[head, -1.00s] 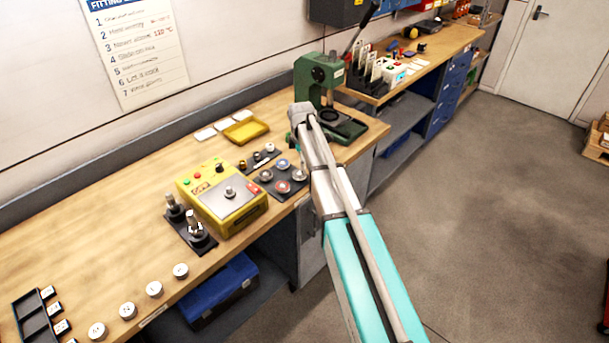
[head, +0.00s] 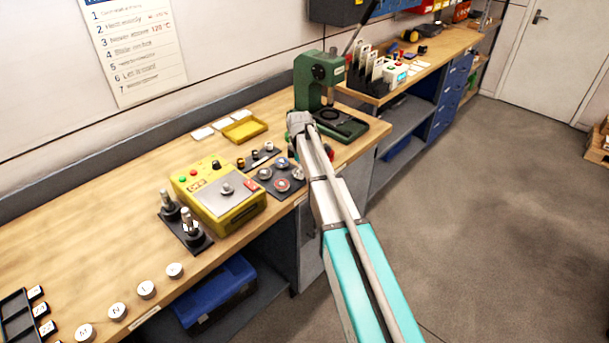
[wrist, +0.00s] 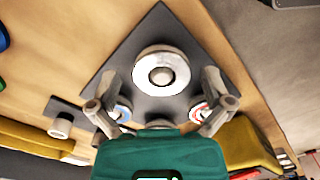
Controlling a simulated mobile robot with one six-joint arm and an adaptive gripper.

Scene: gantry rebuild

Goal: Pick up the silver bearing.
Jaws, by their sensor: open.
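The silver bearing (wrist: 161,72) is a round, bright ring with a dull centre in the wrist view. It lies near the upper corner of a dark mat (wrist: 150,32), just beyond my open fingers. My gripper (wrist: 160,95) is open and empty, with one finger to each side below the bearing. A blue-ringed bearing (wrist: 122,110) and a red-ringed bearing (wrist: 201,112) lie partly behind the fingers. In the head view, my gripper (head: 296,154) is over the right side of the mat and partly covers the silver bearing there.
A yellow heater box (head: 218,195) stands left of the mat. A green press (head: 325,85) stands just behind my gripper. A yellow tray (head: 244,129) lies toward the wall. The wooden bench (head: 90,210) has free room at left, and its front edge is close to the mat.

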